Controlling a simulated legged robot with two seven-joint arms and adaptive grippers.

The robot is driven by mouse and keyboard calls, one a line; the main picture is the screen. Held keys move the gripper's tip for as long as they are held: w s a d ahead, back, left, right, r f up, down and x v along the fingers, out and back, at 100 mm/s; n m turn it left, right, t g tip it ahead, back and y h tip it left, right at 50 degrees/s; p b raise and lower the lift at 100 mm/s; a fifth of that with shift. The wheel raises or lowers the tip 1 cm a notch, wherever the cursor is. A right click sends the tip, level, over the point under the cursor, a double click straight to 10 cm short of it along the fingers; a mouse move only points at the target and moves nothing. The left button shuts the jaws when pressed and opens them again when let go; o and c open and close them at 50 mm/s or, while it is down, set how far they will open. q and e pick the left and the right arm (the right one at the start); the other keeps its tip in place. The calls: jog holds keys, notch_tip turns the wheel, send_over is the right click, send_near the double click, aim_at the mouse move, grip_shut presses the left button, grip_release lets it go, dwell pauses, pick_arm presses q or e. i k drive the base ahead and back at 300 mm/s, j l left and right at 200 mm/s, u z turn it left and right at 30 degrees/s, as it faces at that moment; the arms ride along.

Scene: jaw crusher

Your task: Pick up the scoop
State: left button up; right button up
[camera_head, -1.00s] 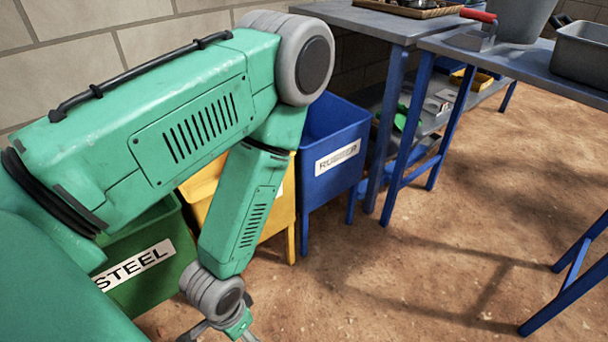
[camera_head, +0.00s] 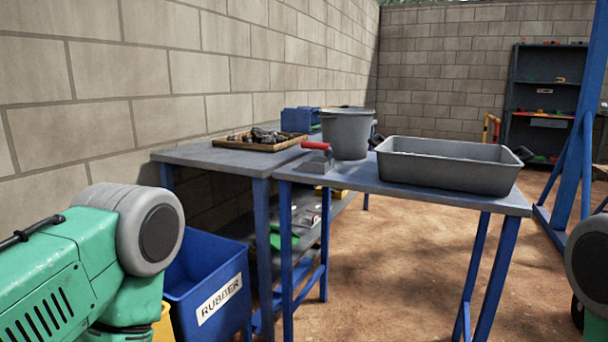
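The scoop (camera_head: 317,146), with a red handle and a grey metal part, is on the near blue-legged table (camera_head: 345,178). It is at the table's left end, just left of a grey bucket (camera_head: 348,134). A part of my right arm shows at the right edge, and that gripper is also out of view. Both visible arm parts are well apart from the scoop.
A grey rectangular tub (camera_head: 450,172) fills the near table's right part. A second table (camera_head: 205,155) behind left holds a wooden tray (camera_head: 262,146) with dark pieces. A blue bin labelled RUBBER (camera_head: 208,283) stands below. Dirt floor is open between table and far shelf (camera_head: 545,105).

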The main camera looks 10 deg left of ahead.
aim_at(318, 165)
jog(key=i+j+z, duration=0.65)
jog(key=i, duration=0.2)
